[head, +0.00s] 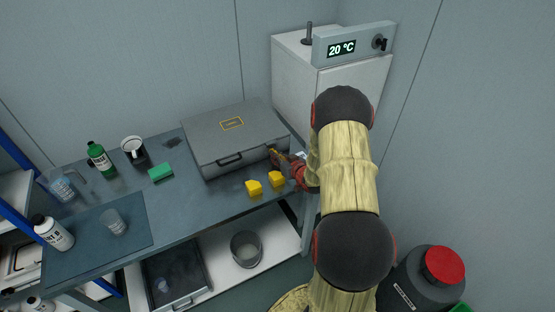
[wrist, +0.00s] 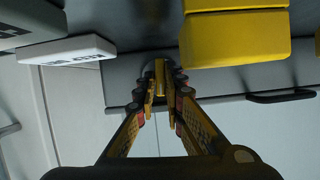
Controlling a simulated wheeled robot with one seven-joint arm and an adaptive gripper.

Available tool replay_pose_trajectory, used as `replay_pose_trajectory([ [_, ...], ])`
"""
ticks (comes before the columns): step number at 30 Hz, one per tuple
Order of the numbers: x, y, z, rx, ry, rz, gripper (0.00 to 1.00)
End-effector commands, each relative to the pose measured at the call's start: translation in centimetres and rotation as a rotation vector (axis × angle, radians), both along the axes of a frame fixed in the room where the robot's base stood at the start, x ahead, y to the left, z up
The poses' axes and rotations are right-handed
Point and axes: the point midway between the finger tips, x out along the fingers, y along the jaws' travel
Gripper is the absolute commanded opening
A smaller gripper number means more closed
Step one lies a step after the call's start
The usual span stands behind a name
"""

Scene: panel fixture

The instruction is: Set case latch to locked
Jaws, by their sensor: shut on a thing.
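The grey case (head: 235,133) lies closed on the bench, with a dark handle (head: 229,160) on its front; the handle also shows in the wrist view (wrist: 282,96). My gripper (head: 274,153) is at the right end of the case's front. In the wrist view, my gripper (wrist: 161,88) has its fingers closed together around a small part, the case latch (wrist: 160,68), against the case front. The fingers hide much of the latch, and I cannot tell its setting.
Two yellow blocks (head: 254,187) (head: 277,179) lie just in front of the case, close to my gripper. A white label block (wrist: 65,50) stands beside it. A green block (head: 160,172), a mug (head: 133,150) and bottles are farther left. A white cabinet (head: 345,90) stands behind right.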

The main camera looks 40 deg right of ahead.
Motion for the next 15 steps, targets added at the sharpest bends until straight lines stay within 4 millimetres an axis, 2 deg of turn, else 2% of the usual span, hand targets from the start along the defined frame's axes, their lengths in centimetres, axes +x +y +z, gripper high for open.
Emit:
replay_pose_trajectory([
  [5, 0.06, 0.19, -0.09, -0.075, 0.018, 0.003, 0.0],
  [14, 0.04, 0.2, 0.0, -0.082, 0.021, 0.003, 0.0],
  [15, 0.04, 0.2, 0.0, -0.082, 0.02, 0.003, 0.11],
])
